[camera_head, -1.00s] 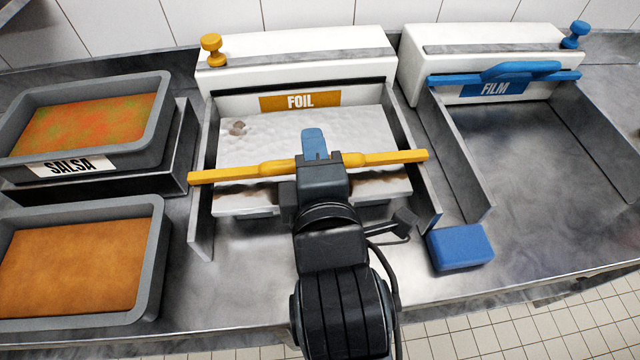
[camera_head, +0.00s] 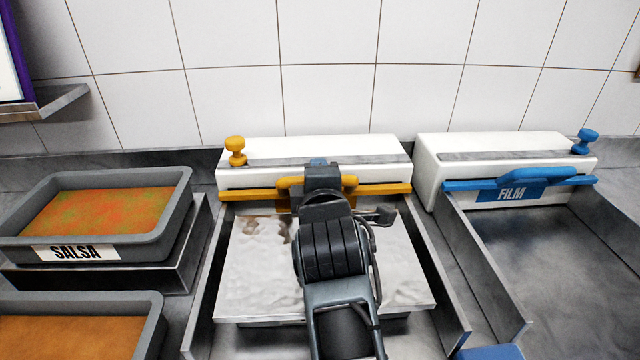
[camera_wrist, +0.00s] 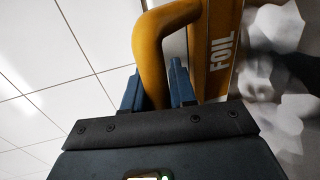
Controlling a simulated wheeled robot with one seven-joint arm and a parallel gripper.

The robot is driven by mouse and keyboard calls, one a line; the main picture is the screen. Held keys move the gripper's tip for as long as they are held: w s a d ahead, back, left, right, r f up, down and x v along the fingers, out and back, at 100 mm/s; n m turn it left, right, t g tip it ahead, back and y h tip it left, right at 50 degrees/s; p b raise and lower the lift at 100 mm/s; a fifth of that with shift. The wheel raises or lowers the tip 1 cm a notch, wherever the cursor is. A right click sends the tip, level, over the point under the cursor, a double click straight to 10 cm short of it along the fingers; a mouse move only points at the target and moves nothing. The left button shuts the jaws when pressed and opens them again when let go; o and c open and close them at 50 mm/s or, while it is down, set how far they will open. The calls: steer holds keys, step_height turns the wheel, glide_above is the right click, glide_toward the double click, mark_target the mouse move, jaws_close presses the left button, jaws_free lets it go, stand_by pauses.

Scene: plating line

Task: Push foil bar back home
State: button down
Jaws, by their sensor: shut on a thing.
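The yellow foil bar (camera_head: 385,190) lies across the front of the white foil dispenser (camera_head: 290,148), close against its front face. My gripper (camera_head: 322,168) is at the middle of the bar, and my wrist hides part of it. In the wrist view, the blue fingers of my gripper (camera_wrist: 157,90) are shut around the yellow handle of the bar (camera_wrist: 150,48). The FOIL label (camera_wrist: 222,50) shows beside the handle. A crinkled silver foil sheet (camera_head: 255,275) lies over the tray between the side rails, partly hidden by my arm.
The film dispenser (camera_head: 520,145) with its blue bar (camera_head: 462,185) stands at right. The salsa pan (camera_head: 180,215) and another orange-filled pan (camera_head: 150,325) stand at left. Metal side rails (camera_head: 440,275) flank the foil. A tiled wall stands behind.

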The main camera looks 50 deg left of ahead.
steer(key=shift+w, duration=0.1)
steer(key=c, duration=1)
jaws_free()
steer(key=shift+a, duration=0.15)
steer(key=shift+b+v, duration=0.35)
steer(key=shift+v, duration=3.55)
steer(key=shift+f, duration=0.1)
